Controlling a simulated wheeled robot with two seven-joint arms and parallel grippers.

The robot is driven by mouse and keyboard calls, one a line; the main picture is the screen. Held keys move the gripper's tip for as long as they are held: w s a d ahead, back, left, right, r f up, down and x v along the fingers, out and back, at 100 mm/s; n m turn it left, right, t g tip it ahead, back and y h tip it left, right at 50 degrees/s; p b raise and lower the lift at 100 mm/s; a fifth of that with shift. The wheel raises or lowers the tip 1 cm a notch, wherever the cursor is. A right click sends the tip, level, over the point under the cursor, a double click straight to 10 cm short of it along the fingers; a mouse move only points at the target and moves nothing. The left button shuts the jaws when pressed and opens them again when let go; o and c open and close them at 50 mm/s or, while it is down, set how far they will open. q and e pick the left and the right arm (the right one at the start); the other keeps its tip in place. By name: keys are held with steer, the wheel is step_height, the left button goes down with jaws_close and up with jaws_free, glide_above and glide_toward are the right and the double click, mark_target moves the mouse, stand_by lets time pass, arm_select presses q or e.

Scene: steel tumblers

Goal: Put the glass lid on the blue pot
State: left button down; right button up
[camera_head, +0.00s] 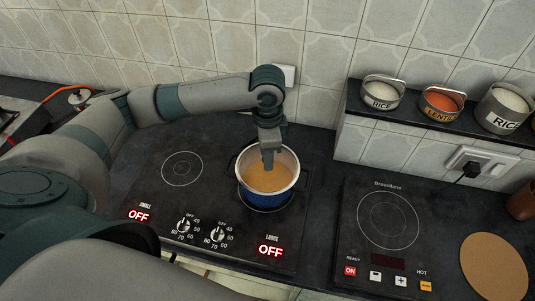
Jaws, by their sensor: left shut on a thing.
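The blue pot (263,196) stands on the large burner of the left cooktop, with a pale inside and yellowish contents. My left gripper (268,163) points down over the middle of the pot, its fingertips within the outline of the opening. It is shut on what I take to be the knob of the glass lid; the clear glass can hardly be told from the pot's opening. I cannot tell whether the lid touches the rim. My right gripper is not in view.
The left cooktop (150,205) has a free small burner and OFF displays. A second cooktop (345,235) stands right, with a round cork mat (493,266) beside it. A shelf (375,112) holds labelled rice and lentil containers. A plug (470,170) sits in the wall.

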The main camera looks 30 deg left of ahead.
arm_select(q)
steer(key=shift+f, duration=0.4)
steer(key=c, duration=1.4)
jaws_free()
steer(key=shift+r, duration=0.55)
step_height(320, 180, up, 16)
steer(key=b, duration=0.3)
steer(key=shift+r, duration=0.15)
